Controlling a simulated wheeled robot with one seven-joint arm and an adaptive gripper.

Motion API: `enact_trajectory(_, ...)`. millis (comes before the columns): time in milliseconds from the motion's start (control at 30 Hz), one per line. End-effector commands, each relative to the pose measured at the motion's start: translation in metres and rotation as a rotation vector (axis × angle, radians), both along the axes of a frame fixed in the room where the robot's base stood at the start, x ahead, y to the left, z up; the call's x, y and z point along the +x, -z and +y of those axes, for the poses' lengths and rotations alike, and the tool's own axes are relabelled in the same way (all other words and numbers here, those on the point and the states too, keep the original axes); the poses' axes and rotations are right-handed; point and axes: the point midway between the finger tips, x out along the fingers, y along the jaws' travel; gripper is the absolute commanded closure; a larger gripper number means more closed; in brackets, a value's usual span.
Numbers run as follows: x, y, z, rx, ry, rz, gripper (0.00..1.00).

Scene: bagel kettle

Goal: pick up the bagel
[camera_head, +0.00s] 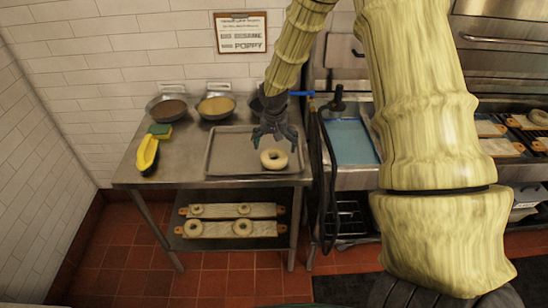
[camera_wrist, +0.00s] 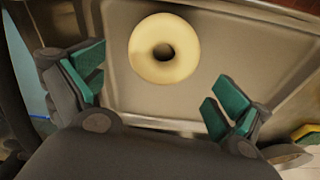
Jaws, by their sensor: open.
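A pale, round bagel (camera_head: 273,159) with a hole in the middle lies flat on a grey metal tray (camera_head: 225,165) on the steel table. In the wrist view the bagel (camera_wrist: 164,50) lies on the bare tray (camera_wrist: 230,45), between and beyond the fingers. My gripper (camera_head: 275,143) is over the tray, just behind and above the bagel in the head view. In the wrist view my gripper (camera_wrist: 160,100) has its green-padded fingers wide apart with nothing between them. The bagel appears apart from both fingers.
Bowls of brown topping (camera_head: 170,110) and yellow topping (camera_head: 216,107) stand at the back of the table. A yellow item (camera_head: 146,155) and a green sponge (camera_head: 159,130) are at the left. Boards with more bagels (camera_head: 230,228) lie on the lower shelf. A blue basin (camera_head: 350,140) is at the right.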

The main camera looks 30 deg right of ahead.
Motion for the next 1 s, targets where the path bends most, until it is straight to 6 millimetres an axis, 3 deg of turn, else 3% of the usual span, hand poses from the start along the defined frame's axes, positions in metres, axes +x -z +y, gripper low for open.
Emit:
enact_trajectory(333, 0.001, 0.012, 0.001, 0.001, -0.002, 0.000, 0.00)
enact_trajectory(800, 0.003, 0.052, 0.001, 0.000, -0.003, 0.000, 0.00)
enact_trajectory(1000, 0.004, 0.059, 0.001, 0.000, -0.002, -0.001, 0.00)
